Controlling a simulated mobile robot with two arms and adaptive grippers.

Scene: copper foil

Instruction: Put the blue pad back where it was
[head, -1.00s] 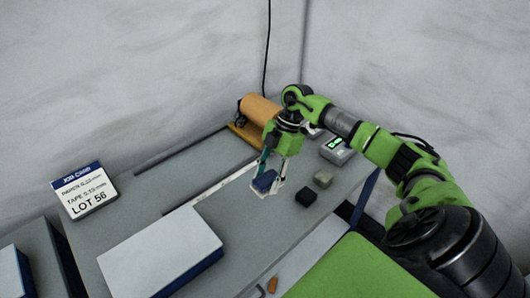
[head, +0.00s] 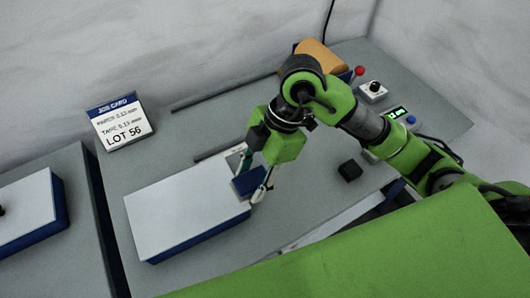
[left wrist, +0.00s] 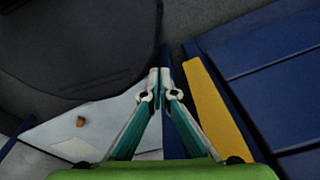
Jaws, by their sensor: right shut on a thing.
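The blue pad (head: 246,183) is a small dark blue block in the head view. My right gripper (head: 256,188) is shut on it, one finger on each side. Pad and gripper are at the right end of a white-topped, blue-sided slab (head: 180,208). I cannot tell whether the pad touches the slab. My left gripper does not show in the head view. In the left wrist view (left wrist: 160,84) its fingertips are together with nothing visible between them.
A black block (head: 349,171) stands right of the right gripper. The job card (head: 122,122) stands at the back left. An orange roll (head: 320,55), a control box with a red knob (head: 372,92) and a green-lit display (head: 398,113) are at the back right.

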